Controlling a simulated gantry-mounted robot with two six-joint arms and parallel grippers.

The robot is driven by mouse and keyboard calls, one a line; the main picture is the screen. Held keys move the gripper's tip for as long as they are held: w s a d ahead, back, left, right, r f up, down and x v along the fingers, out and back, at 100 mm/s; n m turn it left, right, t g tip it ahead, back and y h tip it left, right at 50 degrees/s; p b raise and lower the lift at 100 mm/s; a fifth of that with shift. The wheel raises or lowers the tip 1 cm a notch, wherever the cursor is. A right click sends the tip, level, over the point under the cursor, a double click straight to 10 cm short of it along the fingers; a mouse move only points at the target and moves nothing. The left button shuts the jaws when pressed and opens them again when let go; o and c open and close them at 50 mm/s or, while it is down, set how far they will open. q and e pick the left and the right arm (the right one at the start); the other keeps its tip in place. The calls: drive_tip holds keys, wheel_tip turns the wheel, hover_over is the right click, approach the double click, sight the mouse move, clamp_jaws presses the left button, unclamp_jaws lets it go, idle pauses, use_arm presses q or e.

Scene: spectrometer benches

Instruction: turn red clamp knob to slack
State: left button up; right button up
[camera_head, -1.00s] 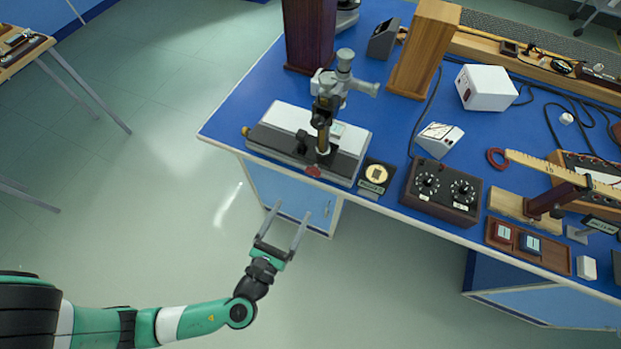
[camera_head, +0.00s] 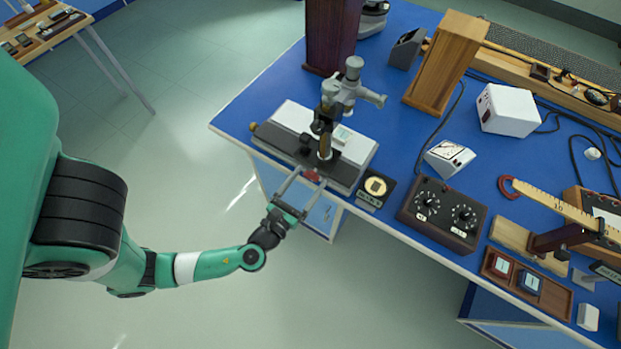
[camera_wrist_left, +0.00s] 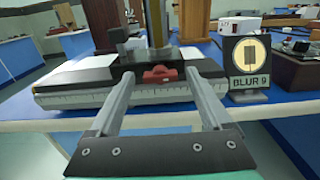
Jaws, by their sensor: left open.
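The red clamp knob (camera_head: 312,175) sits low on the front of the travelling microscope (camera_head: 330,110), near the bench's front edge. In the left wrist view the red knob (camera_wrist_left: 160,74) lies between and just beyond the fingertips. My left gripper (camera_head: 307,179) is open, its two fingers pointing at the knob from the front; it also shows in the left wrist view (camera_wrist_left: 158,80). I cannot tell whether either finger touches the knob. A graduated scale (camera_wrist_left: 80,95) runs along the front of the microscope base. My right gripper does not show.
A "BLUR 9" sign (camera_head: 375,190) stands close to the right of the microscope, with a dark two-dial box (camera_head: 441,213) beyond it. A dark wooden block (camera_head: 330,35) stands behind. The floor before the blue bench (camera_head: 225,115) is clear.

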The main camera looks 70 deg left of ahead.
use_arm(q)
clamp_jaws()
drive_tip(key=shift+n, duration=0.4)
drive_tip(key=shift+n+b, duration=3.55)
drive_tip(key=shift+n, duration=5.05)
